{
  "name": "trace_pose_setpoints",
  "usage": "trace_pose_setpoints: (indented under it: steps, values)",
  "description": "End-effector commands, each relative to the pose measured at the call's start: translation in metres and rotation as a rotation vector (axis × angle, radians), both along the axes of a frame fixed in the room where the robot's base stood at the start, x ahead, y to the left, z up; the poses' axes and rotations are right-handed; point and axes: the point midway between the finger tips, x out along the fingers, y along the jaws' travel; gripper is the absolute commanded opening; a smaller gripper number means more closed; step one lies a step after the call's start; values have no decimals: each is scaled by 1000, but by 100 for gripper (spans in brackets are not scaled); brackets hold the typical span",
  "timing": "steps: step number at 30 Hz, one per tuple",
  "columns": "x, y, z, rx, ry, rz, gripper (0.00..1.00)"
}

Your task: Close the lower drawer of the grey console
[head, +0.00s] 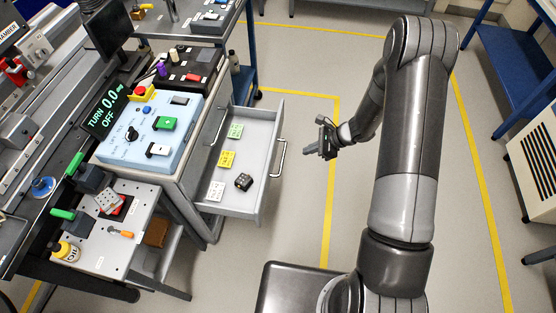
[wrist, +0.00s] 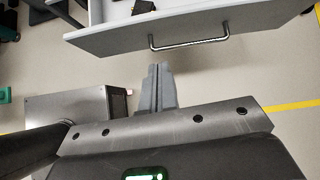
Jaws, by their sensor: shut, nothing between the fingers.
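The lower drawer (head: 237,204) of the grey console (head: 195,185) stands pulled out to the right. It holds green, yellow and white labels and a small black block (head: 243,181). Its bar handle (head: 280,158) is on the front panel. In the wrist view the drawer front (wrist: 240,30) and handle (wrist: 188,44) cross the top of the picture. My gripper (head: 308,153) is to the right of the handle, apart from it. In the wrist view its fingers (wrist: 157,75) are shut, empty, and point toward the drawer front, below the handle.
A blue-topped control panel (head: 150,130) with buttons sits on the console. A metal bench (head: 110,235) with small fixtures stands at the left. A blue cart (head: 235,85) stands behind. Clear floor with yellow lines lies right of the drawer.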

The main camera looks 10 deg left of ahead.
Motion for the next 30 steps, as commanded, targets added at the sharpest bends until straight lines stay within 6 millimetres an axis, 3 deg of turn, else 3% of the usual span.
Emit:
trace_pose_setpoints:
  steps: [3, 11, 24, 30]
  values:
    - [-1, 1, -21, 7, 37, -42, 0]
    - [-2, 13, -39, 10, 52, -56, 0]
    - [-2, 78, -100, 9, 50, -52, 0]
    - [-1, 104, -98, 9, 48, -55, 0]
